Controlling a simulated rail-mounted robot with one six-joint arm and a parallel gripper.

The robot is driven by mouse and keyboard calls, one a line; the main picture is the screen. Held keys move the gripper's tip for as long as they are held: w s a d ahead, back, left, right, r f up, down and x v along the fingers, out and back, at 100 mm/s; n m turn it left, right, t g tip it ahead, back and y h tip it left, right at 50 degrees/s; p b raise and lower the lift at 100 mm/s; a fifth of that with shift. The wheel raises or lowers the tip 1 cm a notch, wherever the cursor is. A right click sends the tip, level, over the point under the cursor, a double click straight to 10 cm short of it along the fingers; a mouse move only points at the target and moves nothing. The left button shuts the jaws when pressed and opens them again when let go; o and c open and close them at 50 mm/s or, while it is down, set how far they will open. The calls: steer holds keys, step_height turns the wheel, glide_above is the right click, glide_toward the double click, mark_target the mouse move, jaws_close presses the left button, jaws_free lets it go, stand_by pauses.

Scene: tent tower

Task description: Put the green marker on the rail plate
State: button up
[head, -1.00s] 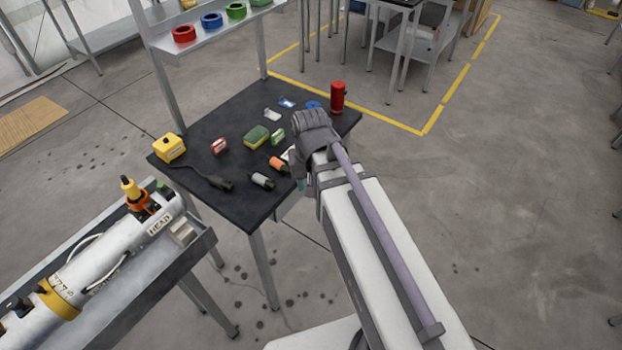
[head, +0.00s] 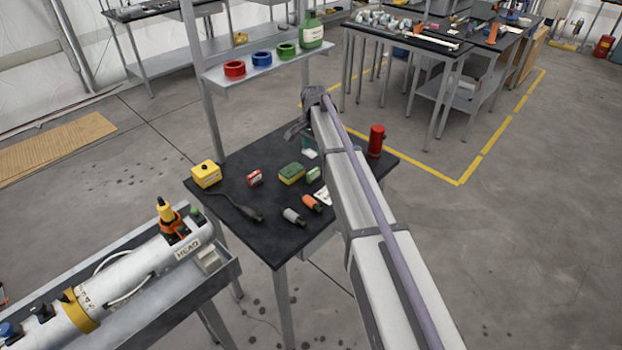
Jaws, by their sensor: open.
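I cannot surely pick out the green marker or the rail plate. A small green and white item (head: 314,174) lies on the dark table (head: 240,232), right of a yellow-green sponge (head: 291,174). A small green piece (head: 196,214) shows on the white cylinder at left. My gripper (head: 301,137) is over the table's far part, above and beyond the sponge. It is open; its fingers are small and partly hidden by my wrist. A teal-green patch (head: 307,142) shows beside the fingers; I cannot tell what it is. My arm hides the table's right side.
The table also bears a yellow box (head: 206,174) with a cable, a red box (head: 255,178), grey (head: 293,216) and orange (head: 312,203) cylinders, and a red canister (head: 376,140). A shelf (head: 262,72) with tape rolls stands behind. A white cylinder (head: 135,275) lies in a trough at left.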

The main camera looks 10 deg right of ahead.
mark_target(313, 171)
steer(key=shift+m, duration=0.8)
steer(key=f+b, duration=0.3)
steer(key=b, duration=0.1)
steer(key=f+b, duration=0.2)
steer(key=shift+s+f, duration=0.3)
steer(key=shift+f, duration=0.05)
steer(key=f+b, duration=0.5)
steer(key=shift+s+a+f, duration=0.15)
steer(key=shift+a+f, duration=0.05)
steer(key=shift+a, duration=0.05)
steer(key=shift+r, duration=0.25)
jaws_close()
